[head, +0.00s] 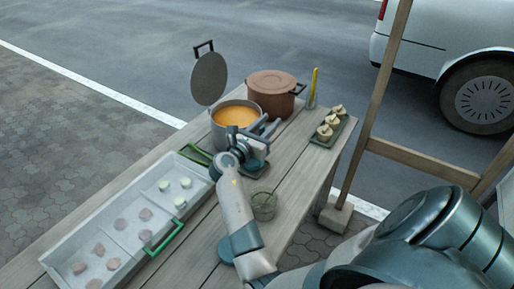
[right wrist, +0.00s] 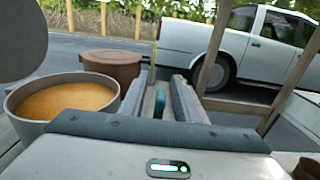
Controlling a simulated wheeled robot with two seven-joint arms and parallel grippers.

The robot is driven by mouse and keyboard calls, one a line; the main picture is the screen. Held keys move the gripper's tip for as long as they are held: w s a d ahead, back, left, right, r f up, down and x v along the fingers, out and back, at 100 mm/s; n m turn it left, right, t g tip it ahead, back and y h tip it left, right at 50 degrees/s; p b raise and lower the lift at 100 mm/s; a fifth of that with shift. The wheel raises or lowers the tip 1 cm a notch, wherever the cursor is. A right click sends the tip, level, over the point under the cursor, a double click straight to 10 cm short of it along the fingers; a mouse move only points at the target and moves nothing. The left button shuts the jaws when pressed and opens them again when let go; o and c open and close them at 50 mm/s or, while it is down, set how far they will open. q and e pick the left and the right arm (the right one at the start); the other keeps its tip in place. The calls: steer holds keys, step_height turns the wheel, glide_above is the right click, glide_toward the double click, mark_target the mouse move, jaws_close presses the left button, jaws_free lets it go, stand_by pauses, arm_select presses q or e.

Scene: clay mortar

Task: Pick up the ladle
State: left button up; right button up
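My right gripper (head: 268,126) is beside the right side of the grey pot of orange soup (head: 236,115). In the right wrist view its two grey fingers stand apart, so the gripper (right wrist: 158,98) is open. A small teal upright piece (right wrist: 159,104) shows between the fingers, with gaps on both sides. It may be the end of the ladle's handle, but I cannot tell for sure. The rest of the ladle is not clearly visible; my wrist and gripper cover that part of the table. My left gripper is not in view.
A brown lidded pot (head: 273,93) stands behind the gripper. A round grey lid (head: 209,79) stands upright behind the soup pot. A glass (head: 263,206), a tray of small items (head: 338,137) and a long white divided tray (head: 103,219) are on the wooden table (head: 297,172).

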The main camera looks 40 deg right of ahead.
steer(key=shift+a+r, duration=0.1)
steer(key=shift+a, duration=0.05)
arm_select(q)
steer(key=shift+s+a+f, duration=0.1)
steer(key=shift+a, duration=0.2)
arm_select(e)
jaws_close()
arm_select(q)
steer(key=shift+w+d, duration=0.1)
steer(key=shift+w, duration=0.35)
